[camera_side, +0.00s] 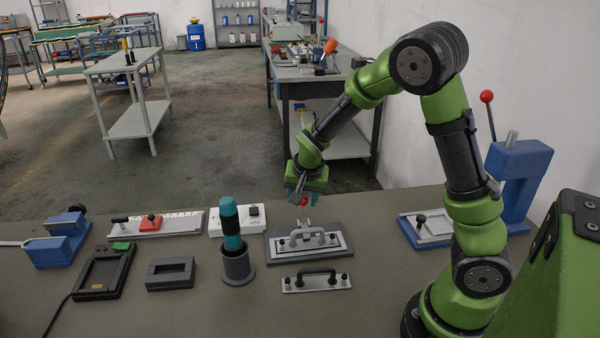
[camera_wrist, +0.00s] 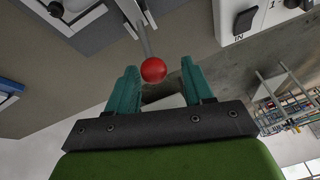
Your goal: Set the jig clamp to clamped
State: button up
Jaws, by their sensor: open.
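The jig (camera_side: 270,248) is a dark base holding a light plate with a grey handle, at the middle of the bench in the side view. The jig clamp's red ball knob (camera_side: 303,202) stands above the jig's back edge. In the wrist view the red knob (camera_wrist: 154,70) sits on the end of a grey lever (camera_wrist: 143,38). My gripper (camera_side: 302,196) is over the back of the jig, pointing down. Its teal fingers are open in the wrist view (camera_wrist: 159,66), with the knob between them and gaps on both sides. The clamp's lower mechanism is partly hidden.
A loose plate with a black handle (camera_side: 317,283) lies in front of the jig. A teal-handled tool in a dark cup (camera_side: 238,266) stands left of it. A white switch box (camera_side: 228,222) is behind the cup. A blue press (camera_side: 519,180) stands at right.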

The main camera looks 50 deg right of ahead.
jog(key=w+d+g+y, duration=0.1)
jog(key=w+d+f+g+y, duration=0.1)
jog(key=g+y, duration=0.1)
jog(key=shift+f, duration=0.3)
jog(key=f+g+y, duration=0.1)
jog(key=w+d+f+g+y, duration=0.1)
jog(key=g+y, duration=0.1)
jog(key=shift+w+d+f, duration=0.15)
jog(key=shift+d+f, duration=0.05)
jog(key=shift+w+d+r, duration=0.15)
jog(key=shift+r, duration=0.15)
jog(key=d+v, duration=0.1)
jog(key=v, duration=1.4)
jog(key=s+a+r+n+t, duration=0.3)
jog(key=s+a+n+t, duration=0.1)
jog(key=s+a, duration=0.7)
jog(key=s+a+r+n+t+h, duration=0.1)
jog(key=s+a+r+n+t, duration=0.2)
jog(key=s+a, duration=0.8)
jog(key=s+n+t, duration=0.1)
jog(key=s+t, duration=0.1)
jog(key=shift+s+a+t, duration=0.15)
jog(key=shift+a+t, duration=0.2)
jog(key=shift+t, duration=0.05)
